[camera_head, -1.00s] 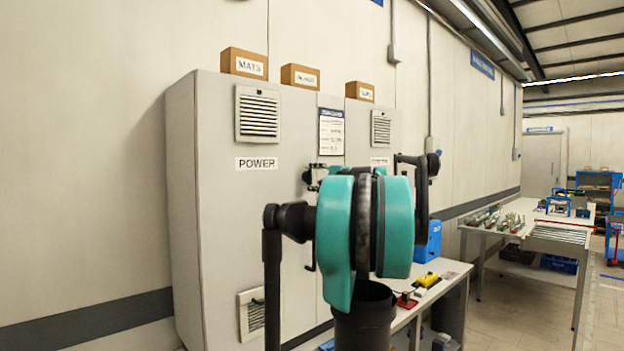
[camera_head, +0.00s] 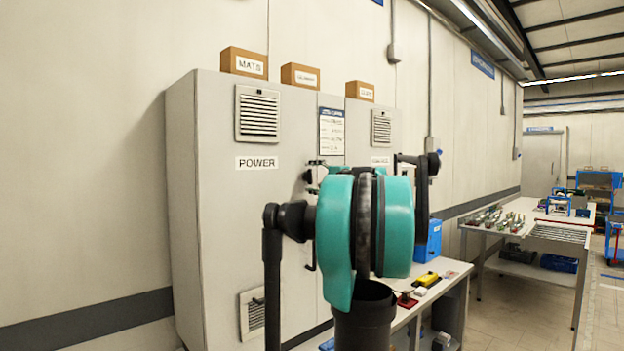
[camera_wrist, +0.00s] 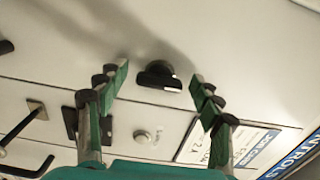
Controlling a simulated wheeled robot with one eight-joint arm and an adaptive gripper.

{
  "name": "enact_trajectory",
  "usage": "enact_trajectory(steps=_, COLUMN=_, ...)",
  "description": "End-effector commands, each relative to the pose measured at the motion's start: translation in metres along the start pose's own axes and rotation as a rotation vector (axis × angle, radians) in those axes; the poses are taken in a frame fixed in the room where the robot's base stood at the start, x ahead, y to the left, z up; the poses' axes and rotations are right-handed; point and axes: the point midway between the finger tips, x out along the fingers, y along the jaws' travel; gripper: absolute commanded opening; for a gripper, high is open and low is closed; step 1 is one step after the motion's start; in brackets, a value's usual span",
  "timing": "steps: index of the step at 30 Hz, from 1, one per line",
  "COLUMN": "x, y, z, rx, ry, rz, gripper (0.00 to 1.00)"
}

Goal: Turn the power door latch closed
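The power door (camera_head: 240,210) is the light grey cabinet door under the POWER sign in the head view. In the wrist view a dark latch knob (camera_wrist: 158,76) sits on the pale door panel, with its bar lying roughly crosswise in the picture. My gripper (camera_wrist: 159,80) is open, with one green-padded finger on each side of the knob. I see gaps between the knob and both fingers, and no contact shows. In the head view my arm hides most of the gripper and the door's latch area.
Beside the knob in the wrist view are a round silver button (camera_wrist: 142,136), a black fitting (camera_wrist: 72,122) and a printed label (camera_wrist: 245,145). A workbench (camera_head: 455,275) stands right of the cabinet. Labelled boxes (camera_head: 244,62) sit on top of the cabinet.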

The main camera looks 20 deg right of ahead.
Motion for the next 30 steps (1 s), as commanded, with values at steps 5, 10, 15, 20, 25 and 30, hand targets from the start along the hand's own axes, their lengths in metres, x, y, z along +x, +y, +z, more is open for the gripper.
enact_trajectory(steps=5, x=0.0, y=0.0, z=0.0, rx=0.0, ry=0.001, rz=0.0, gripper=0.69)
enact_trajectory(steps=10, x=-0.003, y=0.0, z=-0.001, rx=0.001, ry=0.001, rz=-0.001, gripper=0.69)
enact_trajectory(steps=15, x=-0.025, y=0.0, z=-0.001, rx=0.001, ry=0.004, rz=-0.001, gripper=0.69)
enact_trajectory(steps=20, x=-0.058, y=0.0, z=-0.001, rx=0.001, ry=0.005, rz=0.0, gripper=0.69)
enact_trajectory(steps=25, x=-0.09, y=0.0, z=-0.001, rx=0.001, ry=0.004, rz=0.0, gripper=0.69)
enact_trajectory(steps=30, x=-0.112, y=0.0, z=-0.001, rx=0.0, ry=0.003, rz=0.0, gripper=0.69)
